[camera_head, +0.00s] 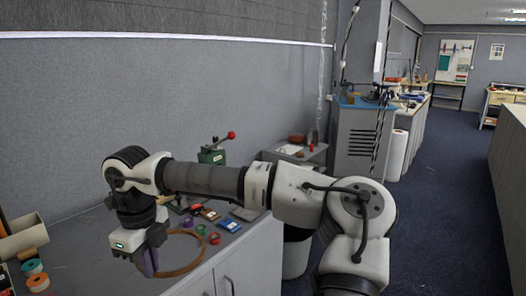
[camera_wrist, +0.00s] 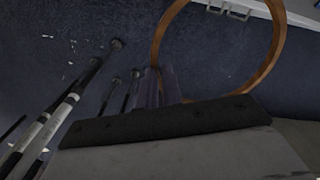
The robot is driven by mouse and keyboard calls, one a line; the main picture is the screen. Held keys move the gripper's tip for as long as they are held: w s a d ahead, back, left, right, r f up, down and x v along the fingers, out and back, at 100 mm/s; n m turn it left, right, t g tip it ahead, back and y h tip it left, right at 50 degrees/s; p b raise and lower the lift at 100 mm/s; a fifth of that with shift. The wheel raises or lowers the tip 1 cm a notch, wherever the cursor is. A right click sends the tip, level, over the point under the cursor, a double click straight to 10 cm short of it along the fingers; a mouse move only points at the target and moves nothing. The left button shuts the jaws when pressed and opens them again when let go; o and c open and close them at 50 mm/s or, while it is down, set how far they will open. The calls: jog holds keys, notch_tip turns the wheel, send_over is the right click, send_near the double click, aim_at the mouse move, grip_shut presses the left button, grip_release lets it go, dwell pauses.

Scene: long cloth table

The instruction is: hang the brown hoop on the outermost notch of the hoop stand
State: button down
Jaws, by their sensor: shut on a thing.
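The brown hoop (camera_head: 190,269) is a thin ring held at the lower end of my arm, seen in the head view above the grey table's front part. My gripper (camera_head: 150,264) points down and is shut on the hoop's near left side. In the wrist view the hoop (camera_wrist: 280,45) stretches up and right from the fingers of my gripper (camera_wrist: 160,87), with dark blue floor behind it. The fingers cover a short part of its rim. I cannot make out the hoop stand in either view.
Several tape rolls and small boxes lie on the grey table (camera_head: 90,262), with a green tool with a red knob (camera_head: 212,152) behind. A cardboard tube (camera_head: 22,240) lies at the left. Several dark rods with white bands (camera_wrist: 50,125) cross the wrist view's left side.

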jog(key=w+d+f+n, duration=0.2)
jog(key=d+f+n, duration=0.5)
jog(key=f, duration=0.7)
jog(key=w+d+f+n, duration=0.2)
jog(key=d+f+n, duration=0.5)
jog(key=f, duration=0.8)
jog(key=w+d+f+n, duration=0.2)
jog(key=d+f+n, duration=0.5)
jog(key=f, duration=0.8)
jog(key=shift+d+f, duration=0.2)
jog(key=shift+d, duration=0.7)
jog(key=shift+s+a, duration=0.1)
jog(key=shift+s, duration=0.05)
